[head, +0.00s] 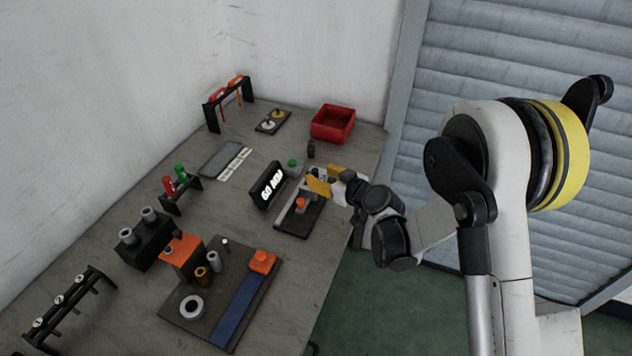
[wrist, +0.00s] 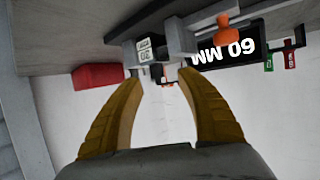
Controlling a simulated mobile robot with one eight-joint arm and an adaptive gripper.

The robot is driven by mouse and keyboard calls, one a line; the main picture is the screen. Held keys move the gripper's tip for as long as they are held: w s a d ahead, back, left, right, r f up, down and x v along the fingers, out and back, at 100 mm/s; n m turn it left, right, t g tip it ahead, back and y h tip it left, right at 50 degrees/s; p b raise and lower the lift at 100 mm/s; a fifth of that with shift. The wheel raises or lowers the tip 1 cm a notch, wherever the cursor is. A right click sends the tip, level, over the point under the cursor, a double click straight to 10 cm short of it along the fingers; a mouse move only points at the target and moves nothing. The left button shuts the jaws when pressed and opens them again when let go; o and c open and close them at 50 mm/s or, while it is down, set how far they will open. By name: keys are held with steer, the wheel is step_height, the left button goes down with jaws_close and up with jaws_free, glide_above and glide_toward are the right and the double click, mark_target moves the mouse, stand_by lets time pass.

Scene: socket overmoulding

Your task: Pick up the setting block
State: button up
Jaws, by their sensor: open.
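A small dark block with a white numbered label (wrist: 145,50), likely the setting block, shows upside down in the wrist view, just beyond my fingertips and left of centre. A small black block (head: 311,149) stands on the table in the head view, just beyond my gripper; it looks like the same one. My gripper (head: 325,179) is open, its yellow fingers low over the table's right side. In the wrist view the gap between the fingers (wrist: 160,77) is empty. I cannot tell the exact distance to the block.
A black sign reading 60 MM (head: 267,184) and a fixture with an orange knob (head: 300,204) stand close by my gripper. A red bin (head: 333,123) sits at the back right. Racks and a dark board (head: 185,329) with parts fill the left and front.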

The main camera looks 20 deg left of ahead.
mark_target(315, 170)
steer(key=b+x, duration=0.1)
steer(key=x, duration=0.3)
steer(key=shift+w, duration=0.2)
steer(key=shift+r, duration=0.1)
jaws_close()
steer(key=shift+d, duration=0.1)
steer(key=shift+r, duration=0.1)
